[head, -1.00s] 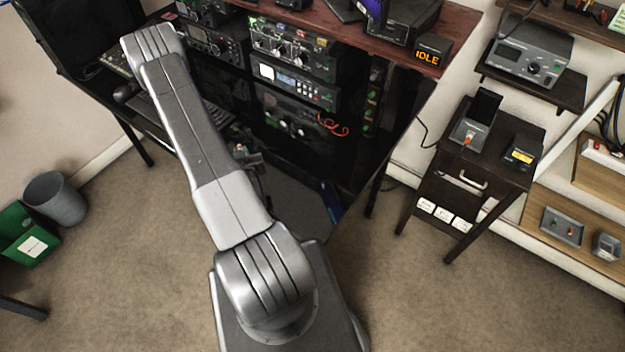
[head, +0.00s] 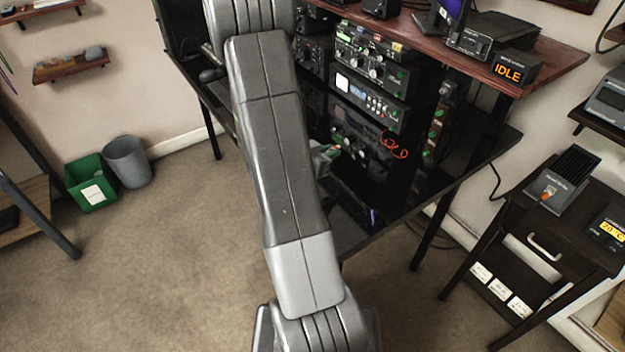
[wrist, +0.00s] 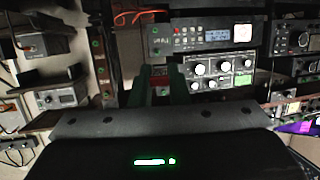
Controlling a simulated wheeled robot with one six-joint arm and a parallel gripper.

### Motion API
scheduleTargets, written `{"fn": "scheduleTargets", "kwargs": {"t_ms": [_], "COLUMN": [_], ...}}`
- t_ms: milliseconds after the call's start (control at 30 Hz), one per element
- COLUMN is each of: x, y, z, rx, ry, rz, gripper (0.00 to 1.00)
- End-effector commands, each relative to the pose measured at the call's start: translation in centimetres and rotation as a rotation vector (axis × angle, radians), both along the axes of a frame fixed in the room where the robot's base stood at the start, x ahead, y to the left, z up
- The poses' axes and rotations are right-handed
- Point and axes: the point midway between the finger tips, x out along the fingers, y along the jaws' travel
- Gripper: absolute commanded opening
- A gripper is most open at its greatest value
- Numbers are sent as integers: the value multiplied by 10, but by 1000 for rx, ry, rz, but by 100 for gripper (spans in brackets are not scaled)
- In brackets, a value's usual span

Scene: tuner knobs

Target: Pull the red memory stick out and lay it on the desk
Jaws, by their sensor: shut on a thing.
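In the wrist view, my gripper (wrist: 165,92) reaches out with its two dark green fingers close together. A small red piece, which looks like the red memory stick (wrist: 160,70), shows between the fingertips; most of it is hidden by them. In the head view, my arm covers most of the gripper, and only a small greenish part (head: 325,158) shows beside the arm, over the black desk (head: 385,205). I cannot tell from these views whether the stick touches anything else.
Rack radios (head: 365,100) with knobs stand at the back of the desk, with a red coiled cable (head: 394,147) beside them. A side cabinet (head: 570,235) with a dark device (head: 560,185) stands to the right. A grey bin (head: 126,160) and green box (head: 91,183) stand on the floor.

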Motion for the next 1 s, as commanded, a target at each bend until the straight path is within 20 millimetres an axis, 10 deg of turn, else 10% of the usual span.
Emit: {"fn": "scheduleTargets", "kwargs": {"t_ms": [400, 1000], "x": [-24, -25], "y": [41, 42], "z": [-26, -71], "rx": [0, -3], "ry": [1, 2], "rz": [-180, -185], "gripper": [0, 0]}}
